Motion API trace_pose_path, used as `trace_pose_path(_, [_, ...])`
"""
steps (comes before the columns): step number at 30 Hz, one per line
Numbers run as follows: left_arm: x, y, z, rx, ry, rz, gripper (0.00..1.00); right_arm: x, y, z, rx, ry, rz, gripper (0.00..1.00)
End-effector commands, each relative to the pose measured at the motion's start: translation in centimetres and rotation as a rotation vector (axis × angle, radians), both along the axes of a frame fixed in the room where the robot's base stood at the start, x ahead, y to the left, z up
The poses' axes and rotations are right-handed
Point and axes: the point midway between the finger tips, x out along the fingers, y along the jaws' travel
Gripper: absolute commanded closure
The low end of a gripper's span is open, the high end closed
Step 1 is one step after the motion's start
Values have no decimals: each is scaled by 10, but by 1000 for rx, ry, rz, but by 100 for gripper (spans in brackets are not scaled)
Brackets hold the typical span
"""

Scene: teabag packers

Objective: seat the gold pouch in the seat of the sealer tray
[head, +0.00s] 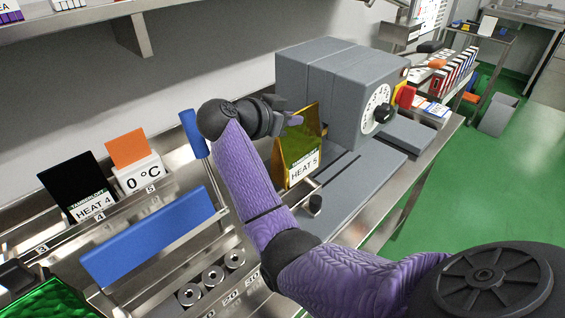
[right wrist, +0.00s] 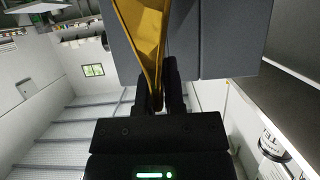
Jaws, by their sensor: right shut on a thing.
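The gold pouch (head: 299,160), with a white label reading HEAT 5, stands nearly upright, slightly tilted, in front of the grey sealer (head: 325,75). My right gripper (head: 291,121) is shut on its upper edge from the left. In the right wrist view the gold pouch (right wrist: 148,40) rises from between the closed fingers (right wrist: 158,95). The sealer tray (head: 322,184) shows as a metal edge by the pouch's lower right. The pouch's bottom is close to it, but I cannot tell whether it touches or is inside the seat. My left gripper is not in view.
The sealer's grey base (head: 350,185) has clear room at right.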

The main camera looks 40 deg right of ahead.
Motion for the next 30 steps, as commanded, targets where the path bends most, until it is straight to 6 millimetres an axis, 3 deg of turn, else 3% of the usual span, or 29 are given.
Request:
trace_pose_path(1, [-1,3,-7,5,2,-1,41,0,0,-16,-2,6,0,100])
trace_pose_path(10, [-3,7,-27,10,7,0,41,0,0,-76,-1,3,0,100])
trace_pose_path(22, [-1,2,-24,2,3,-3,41,0,0,-81,0,0,1,100])
trace_pose_path(23, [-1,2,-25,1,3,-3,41,0,0,-81,0,0,1,82])
trace_pose_path(27, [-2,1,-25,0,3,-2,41,0,0,-81,0,0,1,53])
trace_pose_path(30, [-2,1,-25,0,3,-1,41,0,0,-81,0,0,1,53])
